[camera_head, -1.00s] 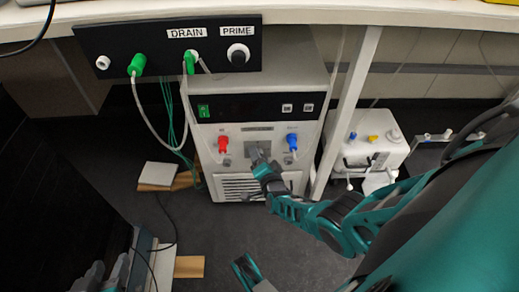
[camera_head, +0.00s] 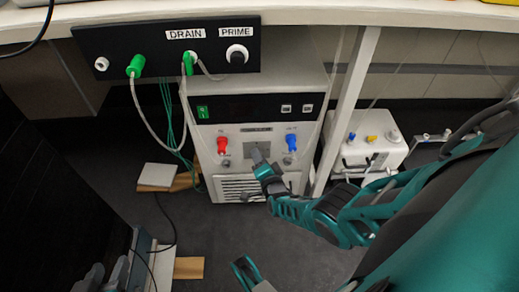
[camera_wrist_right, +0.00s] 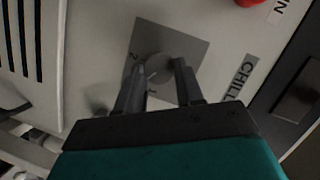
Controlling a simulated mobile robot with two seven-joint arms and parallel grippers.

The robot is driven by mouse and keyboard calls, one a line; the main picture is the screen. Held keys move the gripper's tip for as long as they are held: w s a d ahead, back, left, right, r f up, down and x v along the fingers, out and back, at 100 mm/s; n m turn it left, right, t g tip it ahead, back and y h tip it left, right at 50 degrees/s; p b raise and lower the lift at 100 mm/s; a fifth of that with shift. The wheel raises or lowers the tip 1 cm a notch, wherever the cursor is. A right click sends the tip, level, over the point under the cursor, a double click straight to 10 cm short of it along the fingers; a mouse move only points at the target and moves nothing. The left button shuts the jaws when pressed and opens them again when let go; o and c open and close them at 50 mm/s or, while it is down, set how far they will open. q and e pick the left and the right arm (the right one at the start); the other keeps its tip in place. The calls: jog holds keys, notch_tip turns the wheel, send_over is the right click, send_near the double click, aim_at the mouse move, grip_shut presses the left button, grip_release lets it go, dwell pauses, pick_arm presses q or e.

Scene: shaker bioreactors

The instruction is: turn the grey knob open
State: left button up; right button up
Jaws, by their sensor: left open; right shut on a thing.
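The grey knob (camera_wrist_right: 158,69) sits on a square grey plate (camera_wrist_right: 180,45) on the front of the white chiller (camera_head: 235,174). In the right wrist view the knob is between the two dark fingers of my right gripper (camera_wrist_right: 157,84), which is shut on it. Small marks show on the plate beside the knob, but their meaning is unclear. In the head view my right gripper (camera_head: 259,158) covers most of the knob, so its angle cannot be read there. My left gripper (camera_head: 104,273) is open and empty at the bottom left, away from the chiller.
A red fitting (camera_head: 222,143) and a blue fitting (camera_head: 291,142) flank the plate. A black DRAIN/PRIME panel (camera_head: 120,40) with green connectors and hanging tubes is above. A table leg (camera_head: 350,100) and a white device (camera_head: 371,140) stand to the right.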

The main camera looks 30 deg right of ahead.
jog(key=o, duration=1)
jog(key=shift+o, duration=0.2)
